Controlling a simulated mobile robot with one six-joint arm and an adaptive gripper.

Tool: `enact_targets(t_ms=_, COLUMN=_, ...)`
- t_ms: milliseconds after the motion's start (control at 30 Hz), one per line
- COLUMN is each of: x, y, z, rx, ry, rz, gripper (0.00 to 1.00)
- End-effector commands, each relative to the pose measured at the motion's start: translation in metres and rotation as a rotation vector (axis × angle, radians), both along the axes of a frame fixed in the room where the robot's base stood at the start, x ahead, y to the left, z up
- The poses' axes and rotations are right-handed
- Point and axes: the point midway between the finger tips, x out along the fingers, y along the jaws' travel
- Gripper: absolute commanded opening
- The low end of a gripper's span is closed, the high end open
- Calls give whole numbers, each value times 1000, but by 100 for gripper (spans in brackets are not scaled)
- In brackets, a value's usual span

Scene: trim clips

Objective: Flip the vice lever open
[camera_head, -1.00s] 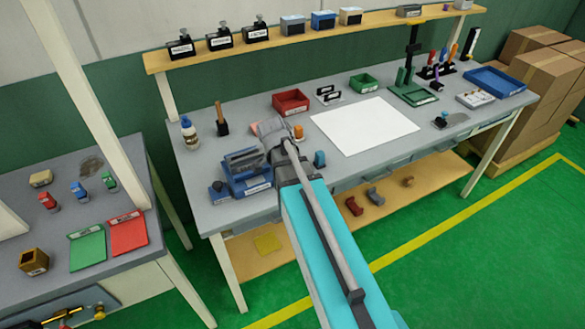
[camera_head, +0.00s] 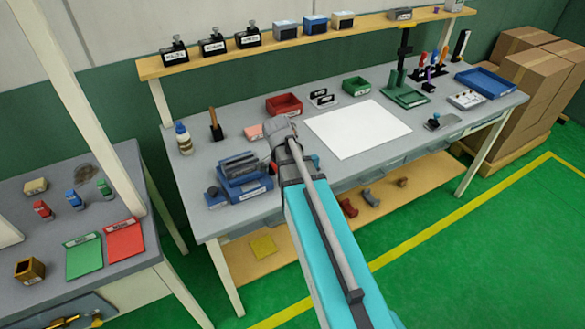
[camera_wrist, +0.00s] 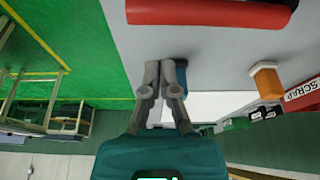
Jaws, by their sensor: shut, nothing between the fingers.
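The vice (camera_head: 238,172) is a blue body with grey jaws at the front left of the workbench. I cannot make out its lever in the head view. A thick red bar with a dark underside (camera_wrist: 210,12) crosses the top of the wrist view; whether it is part of the vice I cannot tell. My gripper (camera_wrist: 160,66) is shut and empty, its two grey fingers together over the grey bench top, apart from the red bar. In the head view my arm hides the fingers, and its end is just right of the vice.
A small blue object (camera_wrist: 181,76) stands close beside my fingertips, and an orange cylinder (camera_wrist: 266,82) stands further right. A red bin (camera_head: 284,105) and a white sheet (camera_head: 358,127) lie behind. A bottle (camera_head: 183,138) stands at the bench's left.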

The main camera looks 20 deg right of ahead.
Motion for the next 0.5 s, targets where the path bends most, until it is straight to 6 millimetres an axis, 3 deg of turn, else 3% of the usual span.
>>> enact_targets(t_ms=500, x=0, y=16, z=47, rx=0, ry=0, rz=4, gripper=0)
